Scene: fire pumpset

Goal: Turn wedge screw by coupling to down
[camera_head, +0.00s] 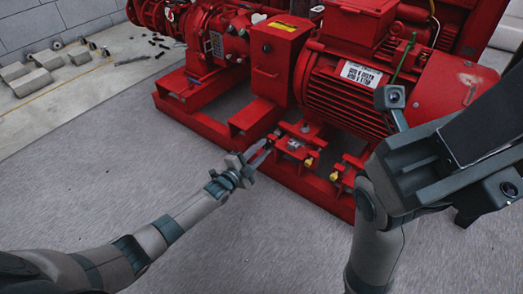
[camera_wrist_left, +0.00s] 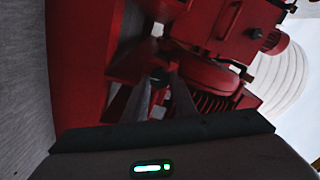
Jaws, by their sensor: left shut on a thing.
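My left gripper (camera_head: 268,148) reaches in from the left to the near edge of the red pumpset base. Its fingers are shut on a small dark screw part, likely the wedge screw, beside the small red mount (camera_head: 296,145) below the motor. In the left wrist view, the fingers (camera_wrist_left: 163,85) close in around a dark part (camera_wrist_left: 160,77) against the red frame. The fingers and shadow hide most of it, so its turn angle cannot be told. My right arm (camera_head: 415,170) is close on the right; I cannot make out its fingertips.
The red motor (camera_head: 345,95) with a white label stands above the mount. Yellow-tipped fittings (camera_head: 334,176) sit along the base edge. A red box (camera_head: 275,60) and pump (camera_head: 215,40) stand left of the motor. Open grey floor (camera_head: 110,150) lies to the left; loose blocks (camera_head: 40,75) lie by the wall.

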